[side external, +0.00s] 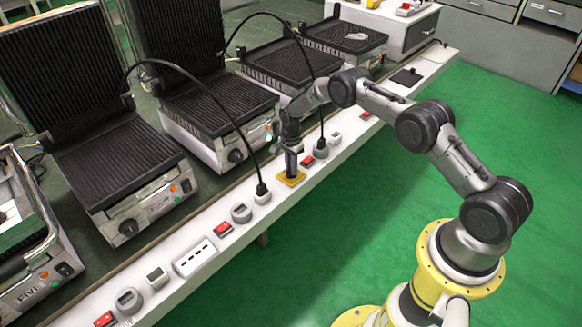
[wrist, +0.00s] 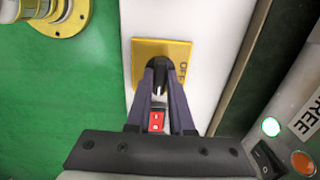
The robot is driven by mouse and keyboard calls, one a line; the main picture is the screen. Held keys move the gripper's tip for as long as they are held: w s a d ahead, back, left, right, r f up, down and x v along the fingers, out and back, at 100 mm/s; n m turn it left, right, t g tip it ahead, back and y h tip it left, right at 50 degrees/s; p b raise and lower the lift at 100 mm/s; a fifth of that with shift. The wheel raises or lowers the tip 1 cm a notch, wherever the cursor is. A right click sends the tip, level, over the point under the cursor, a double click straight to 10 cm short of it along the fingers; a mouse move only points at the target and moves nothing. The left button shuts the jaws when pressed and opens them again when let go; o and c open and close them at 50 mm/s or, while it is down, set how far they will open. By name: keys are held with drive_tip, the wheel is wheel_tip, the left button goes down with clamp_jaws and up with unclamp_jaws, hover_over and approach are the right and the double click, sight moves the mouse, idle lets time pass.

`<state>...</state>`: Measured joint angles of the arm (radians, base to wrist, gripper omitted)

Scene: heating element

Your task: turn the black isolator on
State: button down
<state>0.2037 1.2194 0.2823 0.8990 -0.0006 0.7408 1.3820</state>
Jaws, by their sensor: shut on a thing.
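The isolator's yellow square plate (wrist: 142,52) is set on the white panel in the wrist view. Lettering that looks like "OFF" shows near its right edge. The black isolator knob (wrist: 160,78) is at the plate's centre, mostly hidden by my fingers. My gripper (wrist: 160,66) points down onto it, its two fingers closed on the knob. In the side external view my gripper (side external: 291,164) stands upright over the yellow plate (side external: 292,180), and the knob is hidden there.
A red switch (wrist: 156,121) shows between my fingers. The white panel strip (side external: 215,246) carries more red switches (side external: 222,229) and sockets. A black cable plugs in beside the yellow plate. Several contact grills (side external: 120,165) stand behind the strip. The green floor in front is clear.

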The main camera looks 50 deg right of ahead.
drive_tip(key=c, duration=0.8)
unclamp_jaws()
wheel_tip(320, 180, up, 14)
drive_tip(key=shift+f, duration=0.1)
